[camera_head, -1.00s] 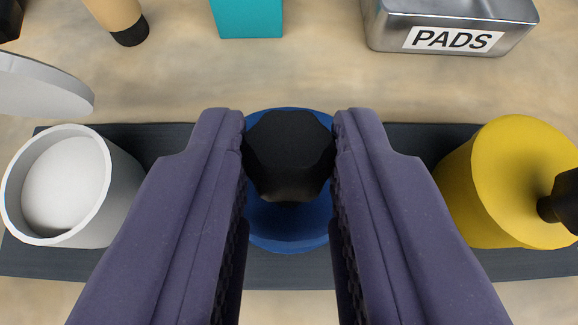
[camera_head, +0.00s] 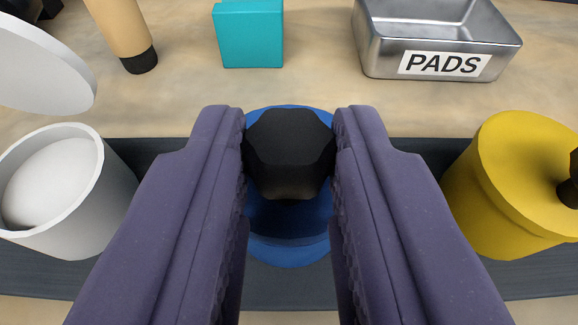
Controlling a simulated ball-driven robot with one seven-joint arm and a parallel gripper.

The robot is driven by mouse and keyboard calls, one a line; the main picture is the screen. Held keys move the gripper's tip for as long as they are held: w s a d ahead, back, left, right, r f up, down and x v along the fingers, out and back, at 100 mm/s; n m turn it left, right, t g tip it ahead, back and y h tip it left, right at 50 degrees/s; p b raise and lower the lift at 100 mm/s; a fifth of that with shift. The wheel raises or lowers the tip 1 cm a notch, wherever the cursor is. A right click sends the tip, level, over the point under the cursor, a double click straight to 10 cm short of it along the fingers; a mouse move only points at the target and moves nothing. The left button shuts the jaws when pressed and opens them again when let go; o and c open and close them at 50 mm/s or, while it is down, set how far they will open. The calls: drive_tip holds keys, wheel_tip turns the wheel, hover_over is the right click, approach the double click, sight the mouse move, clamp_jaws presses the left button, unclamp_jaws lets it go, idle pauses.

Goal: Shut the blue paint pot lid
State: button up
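The blue paint pot (camera_head: 290,249) stands in the middle of the dark tray, between my fingers. Its blue lid (camera_head: 288,215) faces me and carries a black faceted knob (camera_head: 289,150). My gripper (camera_head: 289,155) has its two purple fingers on either side of this knob, touching it left and right. The knob and fingers hide much of the lid. I cannot tell whether the lid sits fully down on the pot's rim.
A white pot (camera_head: 112,205) stands open at left, its pale lid (camera_head: 45,70) raised behind it. A yellow pot (camera_head: 500,190) with its lid on stands at right. Behind are a tan tube (camera_head: 118,30), a teal box (camera_head: 248,35) and a metal PADS tin (camera_head: 437,35). The dark tray (camera_head: 420,150) lies beneath the pots.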

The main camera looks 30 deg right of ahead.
drive_tip(key=o, duration=0.4)
drive_tip(key=p+v, duration=0.5)
drive_tip(key=v, duration=0.2)
drive_tip(key=shift+s+a+r, duration=0.1)
drive_tip(key=shift+s+a, duration=0.15)
drive_tip(key=shift+s, duration=0.05)
drive_tip(key=shift+o, duration=0.2)
